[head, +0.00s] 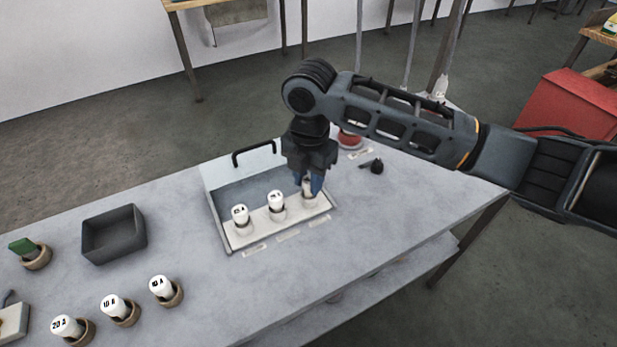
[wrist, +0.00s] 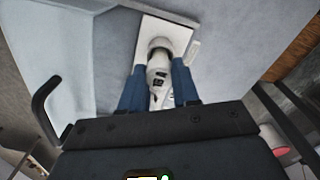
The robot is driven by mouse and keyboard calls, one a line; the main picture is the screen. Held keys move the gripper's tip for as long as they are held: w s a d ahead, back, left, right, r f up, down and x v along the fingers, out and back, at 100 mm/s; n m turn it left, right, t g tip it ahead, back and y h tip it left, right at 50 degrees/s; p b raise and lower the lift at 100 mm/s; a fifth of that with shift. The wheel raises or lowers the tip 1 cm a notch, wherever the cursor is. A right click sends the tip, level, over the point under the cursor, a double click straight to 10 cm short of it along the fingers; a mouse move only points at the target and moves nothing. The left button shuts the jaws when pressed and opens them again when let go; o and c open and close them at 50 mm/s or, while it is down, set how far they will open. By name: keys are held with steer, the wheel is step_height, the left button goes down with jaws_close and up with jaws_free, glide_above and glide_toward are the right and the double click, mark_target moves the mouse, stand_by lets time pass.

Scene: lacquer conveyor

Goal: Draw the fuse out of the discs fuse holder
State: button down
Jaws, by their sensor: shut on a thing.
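My gripper (head: 312,188) is over the right end of the white fuse panel (head: 252,233) inside an open box. Its blue fingers are shut on a white fuse (head: 307,187). In the wrist view the fuse (wrist: 159,72) stands between the two fingertips (wrist: 158,88), with dark print on it. It is in line with the round socket at the panel's end; I cannot tell how far it sits in it. Two other white fuses, the left one (head: 240,214) and the middle one (head: 276,200), stand upright in the panel. Labels lie in front, too small to read.
The box's raised lid has a black handle (head: 254,153). An empty dark tray (head: 113,234) stands to the left. Several fuses in round holders, one marked 20 A (head: 67,327), stand at the front left. A small black object (head: 376,166) lies right of the box.

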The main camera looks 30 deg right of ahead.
steer(key=shift+r+p, duration=0.7)
steer(key=shift+r, duration=1.75)
steer(key=shift+r, duration=0.1)
steer(key=shift+r, duration=1.4)
